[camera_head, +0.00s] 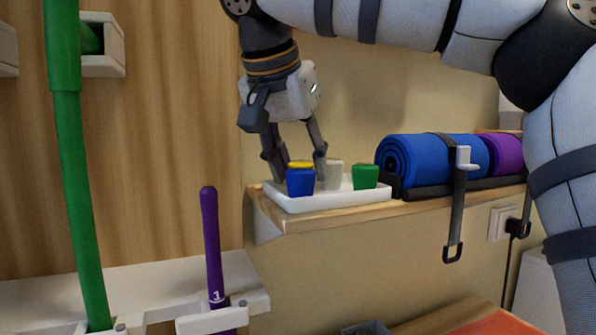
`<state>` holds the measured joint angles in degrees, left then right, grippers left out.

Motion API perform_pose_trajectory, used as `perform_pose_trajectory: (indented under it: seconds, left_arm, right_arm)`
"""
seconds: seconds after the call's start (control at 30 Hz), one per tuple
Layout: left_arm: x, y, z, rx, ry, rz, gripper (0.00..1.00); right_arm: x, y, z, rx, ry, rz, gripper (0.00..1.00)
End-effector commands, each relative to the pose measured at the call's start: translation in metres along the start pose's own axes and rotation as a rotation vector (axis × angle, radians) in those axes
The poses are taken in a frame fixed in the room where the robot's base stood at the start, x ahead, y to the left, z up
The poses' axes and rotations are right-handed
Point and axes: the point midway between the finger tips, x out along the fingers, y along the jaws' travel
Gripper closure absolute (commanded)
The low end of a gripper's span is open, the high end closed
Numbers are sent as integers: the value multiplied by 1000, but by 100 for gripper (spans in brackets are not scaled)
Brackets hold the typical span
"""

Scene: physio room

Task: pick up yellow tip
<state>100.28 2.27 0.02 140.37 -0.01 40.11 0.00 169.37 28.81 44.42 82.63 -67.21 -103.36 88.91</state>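The yellow tip (300,164) stands in a white tray (340,200) on a wooden shelf. Only its top shows; the blue tip (300,182) in front hides the rest. A white tip (334,175) and a green tip (365,177) stand to its right in the tray. My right gripper (298,172) reaches down from above with its fingers apart, one on each side of the yellow tip. Small gaps seem to show between fingers and tip; contact is hard to judge. My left gripper is not in view.
A blue rolled mat (430,158) and a purple rolled mat (505,153) lie strapped on the shelf right of the tray. A purple bar (211,245) and a green tube (75,165) stand at the left. The wall is close behind the shelf.

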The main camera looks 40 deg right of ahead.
Motion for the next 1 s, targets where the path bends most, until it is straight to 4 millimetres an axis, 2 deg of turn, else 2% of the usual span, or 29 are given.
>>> perform_pose_trajectory:
  seconds: [0.27, 0.37, 0.4, 0.43, 0.8, 1.0]
  left_arm:
    - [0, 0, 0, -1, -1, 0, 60]
    - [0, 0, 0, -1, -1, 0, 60]
    - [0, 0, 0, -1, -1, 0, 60]
    - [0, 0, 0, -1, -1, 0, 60]
    - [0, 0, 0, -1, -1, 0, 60]
    - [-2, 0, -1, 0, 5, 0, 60]
  right_arm:
    - [0, 2, 2, 4, 4, -1, 59]
    - [0, 2, 2, 4, 3, -1, 77]
    - [0, 2, 2, 4, 3, -1, 86]
    - [0, 2, 2, 4, 3, -1, 89]
    - [0, 1, 1, 3, 2, 0, 89]
    - [-1, -7, -9, -10, -1, -3, 89]
